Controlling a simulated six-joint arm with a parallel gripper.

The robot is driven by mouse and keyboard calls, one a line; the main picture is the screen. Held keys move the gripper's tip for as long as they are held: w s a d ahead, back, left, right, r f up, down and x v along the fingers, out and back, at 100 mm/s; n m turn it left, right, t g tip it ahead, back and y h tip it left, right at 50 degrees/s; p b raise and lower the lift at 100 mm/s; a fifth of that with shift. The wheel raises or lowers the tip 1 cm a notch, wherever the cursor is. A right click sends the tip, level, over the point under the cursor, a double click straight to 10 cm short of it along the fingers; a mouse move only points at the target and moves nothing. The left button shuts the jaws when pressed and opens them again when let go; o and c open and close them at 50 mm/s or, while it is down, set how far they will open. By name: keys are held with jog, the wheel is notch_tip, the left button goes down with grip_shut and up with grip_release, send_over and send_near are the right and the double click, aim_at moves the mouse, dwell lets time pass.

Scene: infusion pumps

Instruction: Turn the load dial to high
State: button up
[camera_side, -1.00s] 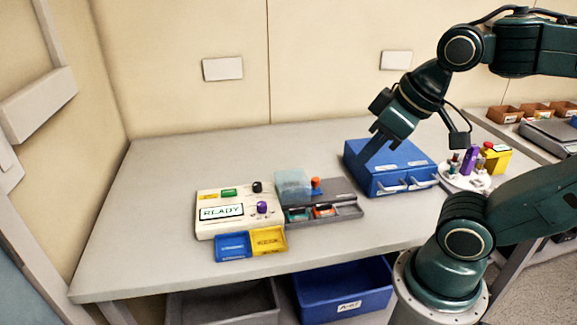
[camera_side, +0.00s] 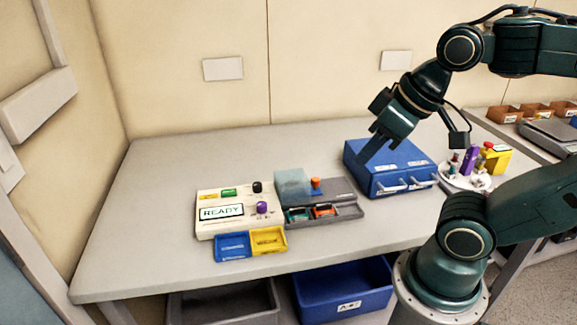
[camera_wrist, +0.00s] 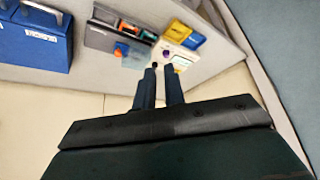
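A cream panel (camera_side: 206,230) with a READY screen stands on the bench, left of centre in the side view. It has a purple knob (camera_side: 262,207) at its right and a black knob (camera_side: 257,187) behind that; I cannot tell which is the load dial or read its marks. In the wrist view the panel (camera_wrist: 181,54) lies beyond my fingertips, with the purple knob (camera_wrist: 166,53) on it.
A grey tray unit (camera_side: 345,211) with a clear cover and orange knob adjoins the panel. Blue (camera_side: 233,246) and yellow (camera_side: 268,240) bins sit before it. A blue drawer box (camera_side: 395,165) stands to the right. The bench's left side is clear.

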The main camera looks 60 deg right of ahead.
jog(key=o, duration=0.6)
jog(key=shift+w+r, duration=0.15)
jog(key=shift+w, duration=0.1)
jog(key=shift+o, duration=0.2)
jog(key=m+g, duration=0.6)
jog(key=m, duration=0.5)
send_over(257, 183)
notch_tip(257, 183, down, 8)
jog(key=shift+s, duration=0.1)
notch_tip(257, 183, down, 14)
jog(key=shift+r, duration=0.2)
grip_shut()
